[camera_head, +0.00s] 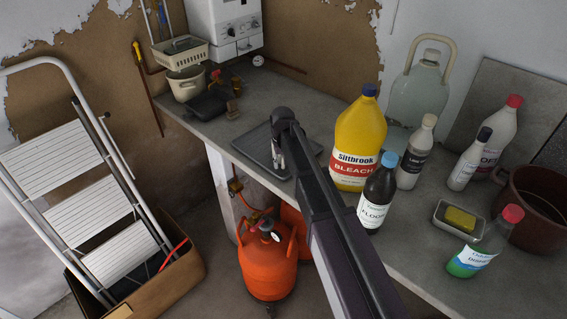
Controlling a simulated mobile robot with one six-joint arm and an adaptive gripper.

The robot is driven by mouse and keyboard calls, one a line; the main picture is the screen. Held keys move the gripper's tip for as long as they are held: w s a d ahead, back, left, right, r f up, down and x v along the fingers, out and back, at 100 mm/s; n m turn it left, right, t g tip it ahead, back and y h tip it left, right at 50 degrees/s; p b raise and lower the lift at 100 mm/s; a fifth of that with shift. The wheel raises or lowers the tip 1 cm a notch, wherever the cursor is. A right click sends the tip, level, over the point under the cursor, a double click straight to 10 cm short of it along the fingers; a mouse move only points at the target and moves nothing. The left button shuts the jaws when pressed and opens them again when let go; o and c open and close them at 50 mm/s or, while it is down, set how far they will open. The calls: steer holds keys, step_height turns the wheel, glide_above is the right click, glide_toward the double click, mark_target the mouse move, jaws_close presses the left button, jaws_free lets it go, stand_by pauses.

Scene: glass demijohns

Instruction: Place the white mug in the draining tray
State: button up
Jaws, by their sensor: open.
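A pale cream, mug-like vessel (187,84) stands upright near the back left of the worktop; I cannot tell for certain that it is the white mug. A shallow dark grey tray (254,148) lies flat on the worktop near its front edge. My gripper (278,158) points down over this tray and is open. It is small and partly hidden by my own arm, and I see nothing clearly between its fingers. My arm also covers part of the tray. The cream vessel is well to the left of and behind my gripper.
A cream basket (181,53) is behind the vessel, with dark items (208,103) in front. Yellow bleach (358,140), a dark bottle (377,195) and other bottles crowd the right. A large glass demijohn (417,92) stands behind them. An orange gas cylinder (267,262) is below.

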steer(key=shift+r+p, duration=5.6)
steer(key=shift+r, duration=0.2)
